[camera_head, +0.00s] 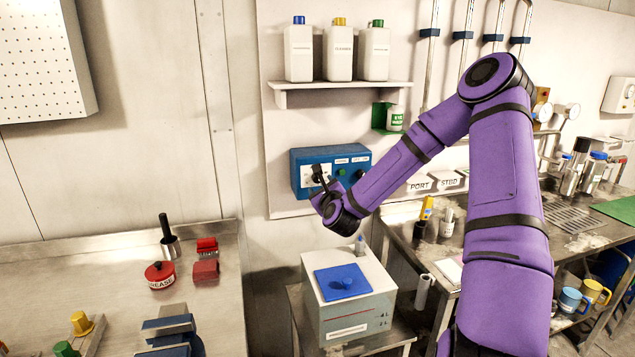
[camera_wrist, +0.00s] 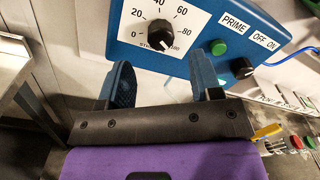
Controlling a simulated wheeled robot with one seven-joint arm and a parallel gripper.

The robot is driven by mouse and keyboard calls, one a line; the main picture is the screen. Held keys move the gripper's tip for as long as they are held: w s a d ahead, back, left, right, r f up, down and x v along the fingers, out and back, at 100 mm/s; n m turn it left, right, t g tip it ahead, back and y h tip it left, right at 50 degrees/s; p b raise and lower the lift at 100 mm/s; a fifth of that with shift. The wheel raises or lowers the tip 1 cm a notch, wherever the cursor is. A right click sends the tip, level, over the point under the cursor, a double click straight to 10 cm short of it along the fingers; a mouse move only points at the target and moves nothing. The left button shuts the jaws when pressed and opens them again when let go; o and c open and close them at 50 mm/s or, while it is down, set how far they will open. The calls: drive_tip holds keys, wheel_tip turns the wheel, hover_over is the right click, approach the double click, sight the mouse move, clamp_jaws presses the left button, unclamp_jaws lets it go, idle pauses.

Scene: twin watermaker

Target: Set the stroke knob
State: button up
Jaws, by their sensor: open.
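The stroke knob (camera_wrist: 160,37) is a black knob on a white dial plate marked 0, 20, 40, 60, 80. It sits on the face of a blue control box (camera_wrist: 120,52), seen in the wrist view. The box (camera_head: 298,164) also shows in the head view, mounted on the wall, partly covered by my arm. My gripper (camera_wrist: 168,80) is open, its two blue-padded fingers apart and empty. The knob appears between and beyond the fingertips, apparently not touched. In the head view my gripper (camera_head: 322,182) is in front of the dial plate (camera_head: 310,176), hiding the knob.
A green button (camera_wrist: 218,47) and a black on/off switch (camera_wrist: 242,68) are right of the dial. A shelf (camera_head: 340,86) with several white bottles is above the box. A white unit with a blue lid (camera_head: 330,284) stands below. Work benches lie left and right.

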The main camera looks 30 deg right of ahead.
sight(318, 180)
drive_tip(key=shift+x, duration=2.8)
drive_tip(key=c, duration=0.9)
